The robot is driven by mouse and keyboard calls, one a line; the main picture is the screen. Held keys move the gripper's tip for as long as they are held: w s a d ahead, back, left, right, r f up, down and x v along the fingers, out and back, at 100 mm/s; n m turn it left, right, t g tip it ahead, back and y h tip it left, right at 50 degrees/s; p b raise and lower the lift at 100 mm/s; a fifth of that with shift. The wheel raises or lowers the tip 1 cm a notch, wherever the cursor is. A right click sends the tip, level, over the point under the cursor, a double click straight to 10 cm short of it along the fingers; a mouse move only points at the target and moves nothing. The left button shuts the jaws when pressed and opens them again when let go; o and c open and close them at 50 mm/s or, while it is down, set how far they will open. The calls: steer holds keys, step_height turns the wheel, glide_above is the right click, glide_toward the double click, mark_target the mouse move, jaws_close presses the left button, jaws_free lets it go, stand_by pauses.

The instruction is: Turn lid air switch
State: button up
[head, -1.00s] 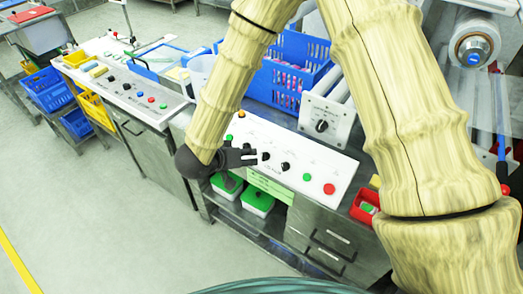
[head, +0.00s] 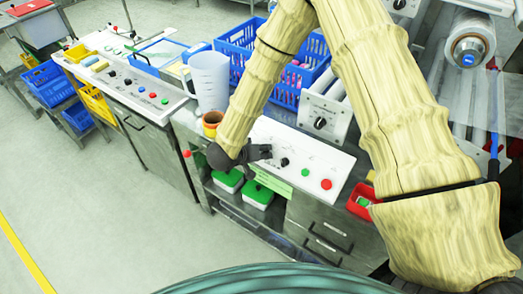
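The white control panel (head: 338,163) tilts along the front of the steel bench. It carries a black rotary switch (head: 284,161), a green button (head: 305,173) and a red button (head: 326,184). My gripper (head: 270,152) is at the left part of the panel, with its black fingers pointing right, just left of the visible switch. It covers the spot of a second black switch, which I cannot see now. Whether the fingers touch that switch, and how far apart they are, is too small to tell. The panel labels are not legible.
Another black knob (head: 320,123) sits on an upright white box behind the panel. A clear jug (head: 209,82) and an orange-brown cup (head: 211,121) stand left of my forearm. Blue crates (head: 290,92) stand behind. A red bin (head: 359,203) hangs at the right.

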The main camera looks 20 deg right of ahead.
steer(key=shift+f, duration=0.1)
steer(key=shift+c, duration=0.4)
jaws_close()
steer(key=m+b, duration=0.3)
steer(key=m, duration=0.2)
steer(key=shift+d+f+m, duration=0.1)
steer(key=shift+d+m, duration=0.05)
steer(key=shift+m, duration=0.15)
steer(key=m+b, duration=0.2)
steer(key=m, duration=0.1)
steer(key=shift+s+m+t+y+b, duration=0.1)
steer(key=shift+m+t+y+b, duration=0.2)
steer(key=shift+m+t+y, duration=0.1)
steer(key=shift+m+b, duration=0.6)
steer(key=shift+m, duration=0.3)
